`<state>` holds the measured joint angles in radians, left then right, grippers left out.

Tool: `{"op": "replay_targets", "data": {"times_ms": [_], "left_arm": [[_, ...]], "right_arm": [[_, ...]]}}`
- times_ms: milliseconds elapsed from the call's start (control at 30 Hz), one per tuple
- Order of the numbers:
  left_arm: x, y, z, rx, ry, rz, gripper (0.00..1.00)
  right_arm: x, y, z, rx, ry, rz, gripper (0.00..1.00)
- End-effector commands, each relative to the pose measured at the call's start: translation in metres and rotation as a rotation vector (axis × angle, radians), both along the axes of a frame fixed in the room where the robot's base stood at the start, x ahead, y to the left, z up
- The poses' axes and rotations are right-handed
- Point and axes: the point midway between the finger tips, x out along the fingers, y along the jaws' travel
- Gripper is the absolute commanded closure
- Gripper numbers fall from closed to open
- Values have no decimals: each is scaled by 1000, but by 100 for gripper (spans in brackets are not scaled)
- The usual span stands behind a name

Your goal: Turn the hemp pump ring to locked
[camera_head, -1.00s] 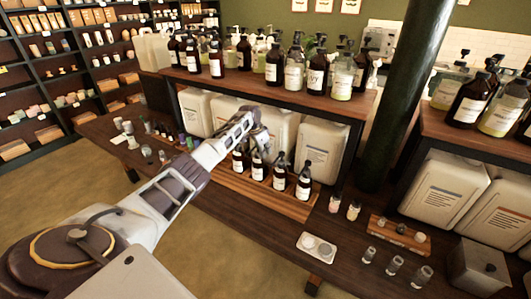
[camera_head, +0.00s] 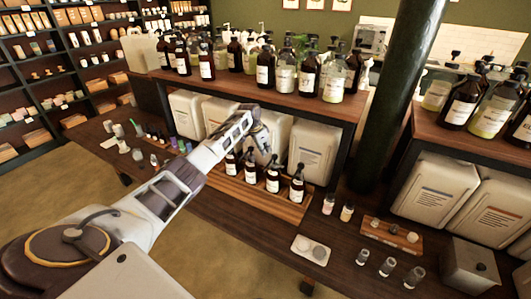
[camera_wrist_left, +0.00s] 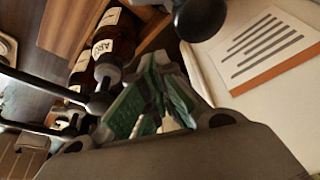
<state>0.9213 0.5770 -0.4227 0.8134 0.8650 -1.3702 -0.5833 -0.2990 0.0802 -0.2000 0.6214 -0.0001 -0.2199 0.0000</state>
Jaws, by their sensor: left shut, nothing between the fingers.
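Several brown pump bottles with white labels stand upright in a wooden tray (camera_head: 222,190) on the lower counter; the rightmost bottle (camera_head: 298,186) is plainest. Which one is hemp I cannot read. My left gripper (camera_head: 262,138) is above and behind the middle bottles, in front of the white canisters, and hides part of them. In the left wrist view its green-padded fingers (camera_wrist_left: 152,100) are shut with nothing held. Close by are a brown bottle (camera_wrist_left: 114,42) and a blurred dark pump head (camera_wrist_left: 200,16). Whether the fingers touch a pump ring I cannot tell. My right gripper is out of view.
White canisters (camera_head: 312,150) stand behind the tray under a shelf (camera_head: 225,84) crowded with bottles. A dark green column (camera_head: 400,100) rises to the right. Small jars (camera_head: 329,203), a pale dish (camera_head: 311,249) and a metal box (camera_head: 471,268) sit on the right counter.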

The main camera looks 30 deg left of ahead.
Motion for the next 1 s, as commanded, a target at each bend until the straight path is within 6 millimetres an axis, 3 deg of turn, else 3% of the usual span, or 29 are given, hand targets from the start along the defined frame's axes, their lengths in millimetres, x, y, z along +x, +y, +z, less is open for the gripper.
{"op": "replay_targets", "data": {"times_ms": [533, 1000], "left_arm": [[-17, 15, 63, 1, -1, -1, 100], [-20, 18, 75, 0, 0, 0, 100]], "right_arm": [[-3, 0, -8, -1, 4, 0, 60], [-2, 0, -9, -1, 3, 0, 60]]}}
